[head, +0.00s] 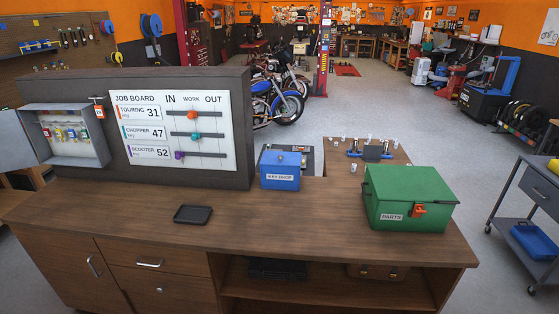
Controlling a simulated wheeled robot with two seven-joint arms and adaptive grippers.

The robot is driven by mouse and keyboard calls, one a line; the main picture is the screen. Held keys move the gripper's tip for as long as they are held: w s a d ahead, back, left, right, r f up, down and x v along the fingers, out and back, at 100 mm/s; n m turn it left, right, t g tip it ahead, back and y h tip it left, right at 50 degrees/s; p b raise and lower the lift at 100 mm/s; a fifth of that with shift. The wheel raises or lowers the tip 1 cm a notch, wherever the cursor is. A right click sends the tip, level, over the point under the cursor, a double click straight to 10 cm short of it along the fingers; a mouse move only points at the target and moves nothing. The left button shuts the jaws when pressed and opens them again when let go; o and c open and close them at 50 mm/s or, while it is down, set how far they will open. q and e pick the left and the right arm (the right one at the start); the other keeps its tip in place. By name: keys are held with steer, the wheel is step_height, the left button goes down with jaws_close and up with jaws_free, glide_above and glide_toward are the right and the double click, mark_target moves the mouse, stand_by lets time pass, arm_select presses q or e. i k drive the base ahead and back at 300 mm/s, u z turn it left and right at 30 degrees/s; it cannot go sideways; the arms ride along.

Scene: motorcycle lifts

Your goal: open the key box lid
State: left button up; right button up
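A grey wall-mounted key box (103,150) is fixed at the left end of the dark board. Its front is open, with the door panel (18,138) swung out to the left. Several keys with coloured tags (65,134) hang inside. A blue box (280,171) labelled KEY DROP stands on the counter right of the board, and its top looks shut. Neither of my grippers is in view.
The wooden counter (300,222) holds a small black tray (193,214) and a shut green PARTS box (408,198) with an orange latch. A job board (175,130) with sliders stands behind. The counter's front middle is clear. A grey cart (535,190) stands at right.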

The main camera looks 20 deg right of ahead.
mark_target(268, 158)
steer(key=z, duration=0.6)
steer(key=i, duration=0.6)
steer(key=z, duration=0.7)
steer(key=i, duration=0.7)
steer(key=u, duration=0.1)
